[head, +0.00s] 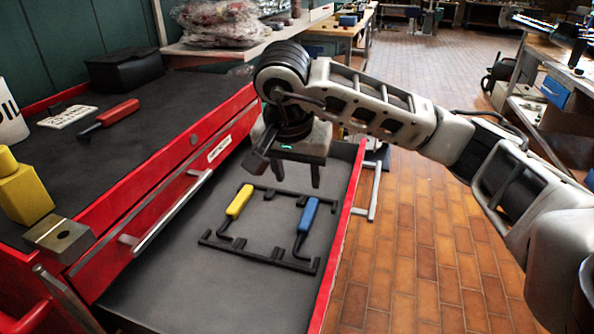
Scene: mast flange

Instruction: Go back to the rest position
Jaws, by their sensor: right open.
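My right gripper (296,180) hangs over the open drawer with its two fingers pointing down, apart and empty. The drawer (160,290) is dark inside with a red rim. In it lies a black rack (262,257) holding a yellow-handled tool (239,202) and a blue-handled tool (307,216). The gripper is above the far side of the rack and appears clear of both tools. My right arm reaches in from the right edge. My left gripper is not in view.
The red cabinet's dark top (130,150) carries a red-handled tool (112,115), a yellow bottle (22,190), a metal block (60,238) and a black box (124,70). A workbench (560,60) stands at right. The tiled floor (410,260) right of the drawer is clear.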

